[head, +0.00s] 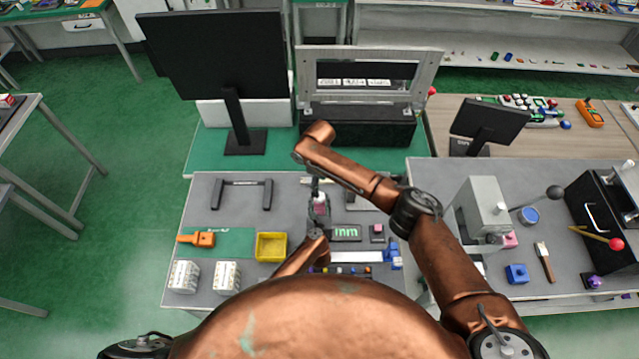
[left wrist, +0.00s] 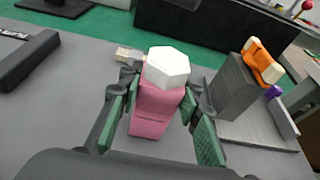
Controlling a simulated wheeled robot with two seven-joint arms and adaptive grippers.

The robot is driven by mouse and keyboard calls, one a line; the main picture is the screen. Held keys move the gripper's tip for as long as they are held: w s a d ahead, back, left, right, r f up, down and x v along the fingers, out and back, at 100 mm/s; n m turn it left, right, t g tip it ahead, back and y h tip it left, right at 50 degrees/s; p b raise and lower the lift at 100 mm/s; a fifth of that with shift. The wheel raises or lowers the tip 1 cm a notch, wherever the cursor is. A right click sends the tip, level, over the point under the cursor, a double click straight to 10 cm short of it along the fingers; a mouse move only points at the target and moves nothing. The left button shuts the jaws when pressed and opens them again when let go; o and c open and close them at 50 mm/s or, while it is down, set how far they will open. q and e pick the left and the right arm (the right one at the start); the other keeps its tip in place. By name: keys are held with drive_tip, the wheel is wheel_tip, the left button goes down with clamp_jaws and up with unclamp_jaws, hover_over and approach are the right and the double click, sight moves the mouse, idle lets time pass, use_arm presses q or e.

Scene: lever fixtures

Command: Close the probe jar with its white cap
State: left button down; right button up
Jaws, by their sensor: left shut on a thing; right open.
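The probe jar is a pink block-like body (left wrist: 158,108) in the left wrist view, with the white six-sided cap (left wrist: 168,67) on its top. I cannot tell whether the cap is fully seated. My left gripper (left wrist: 162,118) has its green-padded fingers on both sides of the pink body and is shut on it. In the head view my left gripper (head: 319,208) holds the small pink jar (head: 320,199) over the middle of the grey table. My right arm reaches across from the right above it; its gripper is hidden behind the arm.
A black handle fixture (head: 241,184), an orange tool (head: 198,239) and a yellow bin (head: 271,247) stand to the left. A black box (head: 358,128) stands behind.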

drive_tip(key=n, duration=0.3)
drive_tip(key=shift+s+d+r+n, duration=0.1)
drive_tip(key=shift+s+r+n, duration=0.05)
drive_tip(key=shift+r+n, duration=0.2)
drive_tip(key=shift+f, duration=3.95)
drive_tip(key=shift+c, duration=0.7)
drive_tip(key=c, duration=1.2)
drive_tip(key=o, duration=1.4)
drive_tip(key=shift+r, duration=0.1)
wheel_tip(320, 180, up, 12)
